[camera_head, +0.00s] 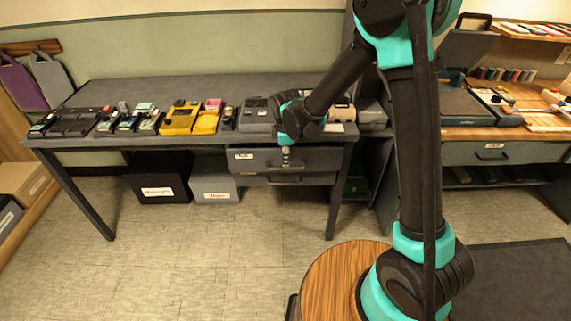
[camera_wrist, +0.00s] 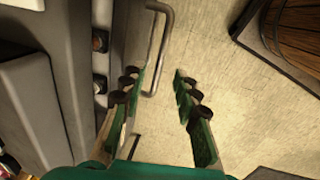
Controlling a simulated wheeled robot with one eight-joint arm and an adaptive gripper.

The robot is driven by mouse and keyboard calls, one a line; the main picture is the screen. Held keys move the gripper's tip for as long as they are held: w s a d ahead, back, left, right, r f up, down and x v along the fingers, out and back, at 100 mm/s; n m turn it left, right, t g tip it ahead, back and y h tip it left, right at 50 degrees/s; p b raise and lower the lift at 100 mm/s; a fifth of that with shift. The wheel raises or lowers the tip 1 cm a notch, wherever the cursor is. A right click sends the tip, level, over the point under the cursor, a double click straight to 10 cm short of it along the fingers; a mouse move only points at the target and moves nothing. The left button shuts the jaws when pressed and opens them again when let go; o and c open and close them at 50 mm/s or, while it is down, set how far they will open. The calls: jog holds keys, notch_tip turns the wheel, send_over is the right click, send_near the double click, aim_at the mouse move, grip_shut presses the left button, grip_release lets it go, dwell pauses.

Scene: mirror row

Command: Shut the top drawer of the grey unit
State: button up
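The grey unit (camera_head: 327,178) hangs under the right end of the dark bench and has two drawers, one above the other. The top drawer (camera_head: 246,159) has a white label at its left; how far it stands out is hard to tell. My gripper (camera_head: 286,158) points down in front of this drawer, hiding part of its front. In the wrist view my gripper (camera_wrist: 158,78) is open, with green-padded fingers apart. A grey bar handle (camera_wrist: 163,50) shows between the fingers, nearer the left one. Nothing is gripped; contact with the handle cannot be told.
The bench top (camera_head: 215,88) carries a row of small devices. A black box (camera_head: 158,188) and a grey box (camera_head: 213,188) stand on the floor left of the unit. A wooden-topped bench (camera_head: 470,133) with its own drawer is at right. The floor in front is clear.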

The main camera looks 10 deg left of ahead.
aim_at(285, 168)
jog(key=shift+w+a+f, duration=0.1)
jog(key=shift+w+f, duration=0.15)
jog(key=shift+f, duration=0.95)
jog(key=shift+w+f, duration=0.2)
jog(key=shift+f, duration=0.95)
grip_shut()
